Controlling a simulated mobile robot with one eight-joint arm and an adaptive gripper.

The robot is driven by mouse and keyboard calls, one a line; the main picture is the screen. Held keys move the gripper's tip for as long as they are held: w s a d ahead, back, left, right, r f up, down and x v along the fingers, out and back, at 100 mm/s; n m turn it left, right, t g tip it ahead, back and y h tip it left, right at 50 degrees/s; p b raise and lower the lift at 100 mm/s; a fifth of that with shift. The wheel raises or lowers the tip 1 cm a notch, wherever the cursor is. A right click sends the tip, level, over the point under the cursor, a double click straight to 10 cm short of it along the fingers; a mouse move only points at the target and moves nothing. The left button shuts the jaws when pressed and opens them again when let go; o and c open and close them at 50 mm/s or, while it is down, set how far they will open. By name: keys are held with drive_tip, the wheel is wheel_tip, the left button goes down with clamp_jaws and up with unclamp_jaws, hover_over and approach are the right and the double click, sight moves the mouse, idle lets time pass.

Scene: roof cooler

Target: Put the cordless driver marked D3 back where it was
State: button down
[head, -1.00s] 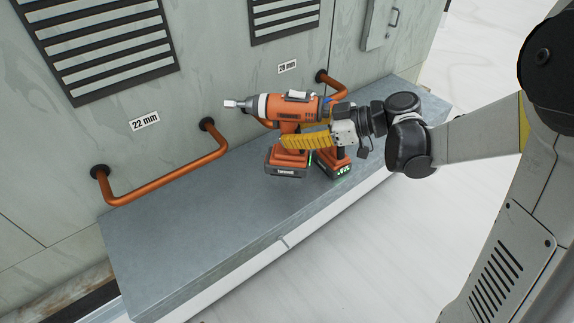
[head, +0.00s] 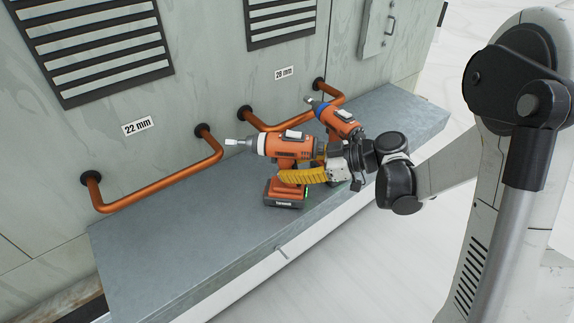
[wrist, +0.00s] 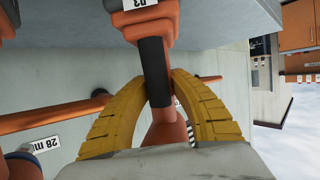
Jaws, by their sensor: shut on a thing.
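An orange and black cordless driver (head: 286,148) with a silver nose pointing left is upright over the grey ledge in the head view. My gripper (head: 284,177) is shut on its handle from the right. In the wrist view, my yellow fingers (wrist: 158,82) close on either side of the black grip (wrist: 155,70). A partly cropped, upside-down label (wrist: 140,3) on this driver appears to read D3. I cannot tell whether its battery base (head: 285,194) touches the ledge. A second orange driver (head: 338,120) stands behind, its lower part hidden by my gripper.
The grey ledge (head: 180,255) is clear to the left and at the far right. Copper pipes (head: 160,190) stick out from the wall above it, under labels 22 mm (head: 137,126) and 28 mm (head: 284,72). Louvred vents (head: 100,50) are higher up.

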sight(296, 167)
drive_tip(key=c, duration=1.2)
unclamp_jaws()
drive_tip(key=shift+d+r, duration=0.2)
drive_tip(key=shift+d, duration=0.1)
drive_tip(key=p+v, duration=0.2)
drive_tip(key=v, duration=0.5)
drive_tip(key=shift+f, duration=0.1)
